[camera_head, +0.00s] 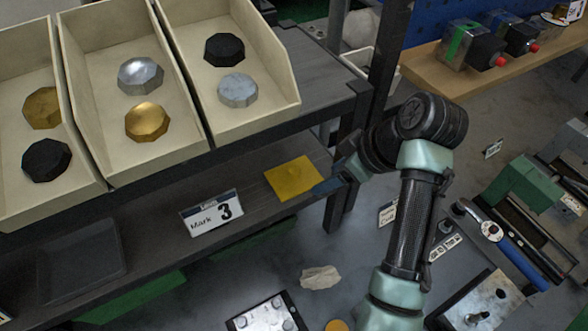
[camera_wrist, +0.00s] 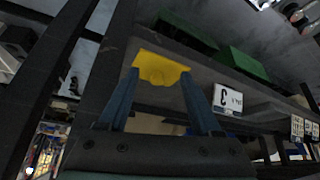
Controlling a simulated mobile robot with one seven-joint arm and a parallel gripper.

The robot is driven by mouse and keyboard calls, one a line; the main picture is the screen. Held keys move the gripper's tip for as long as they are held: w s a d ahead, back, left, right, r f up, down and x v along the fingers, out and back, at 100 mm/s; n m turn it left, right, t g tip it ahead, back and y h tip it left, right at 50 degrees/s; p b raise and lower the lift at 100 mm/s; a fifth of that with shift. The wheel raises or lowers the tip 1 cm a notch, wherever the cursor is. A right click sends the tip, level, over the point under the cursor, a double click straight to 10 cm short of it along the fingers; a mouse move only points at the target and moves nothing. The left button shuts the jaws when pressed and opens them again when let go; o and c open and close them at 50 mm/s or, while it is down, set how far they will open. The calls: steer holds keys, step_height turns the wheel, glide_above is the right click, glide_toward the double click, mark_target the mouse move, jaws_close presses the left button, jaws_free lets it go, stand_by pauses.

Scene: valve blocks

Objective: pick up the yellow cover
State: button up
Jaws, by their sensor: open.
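The yellow cover (camera_head: 293,179) is a flat square with a small raised middle. It lies on the dark lower shelf, near that shelf's right end. My gripper (camera_head: 324,187) comes in from the right, its blue fingers close to the cover's right edge. In the wrist view, my gripper (camera_wrist: 158,82) is open, and the yellow cover (camera_wrist: 160,66) shows between and just beyond the two fingertips. I cannot tell whether the fingers touch it.
A "Mark 3" sign (camera_head: 211,212) stands left of the cover. Cream bins (camera_head: 247,125) with octagonal pieces sit on the upper shelf (camera_head: 322,88) above. A dark shelf post (camera_head: 340,202) is close to my gripper. A dark tray (camera_head: 80,262) lies farther left.

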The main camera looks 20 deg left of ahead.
mark_target(295, 169)
steer(key=a, duration=0.2)
steer(key=w+a+p, duration=0.1)
steer(key=a, duration=0.1)
steer(key=shift+w+a, duration=0.2)
steer(key=shift+a, duration=0.2)
steer(key=p+x, duration=0.1)
steer(key=x, duration=0.4)
steer(key=shift+a+p, duration=0.2)
steer(key=shift+p, duration=0.1)
steer(key=shift+w, duration=0.1)
jaws_close()
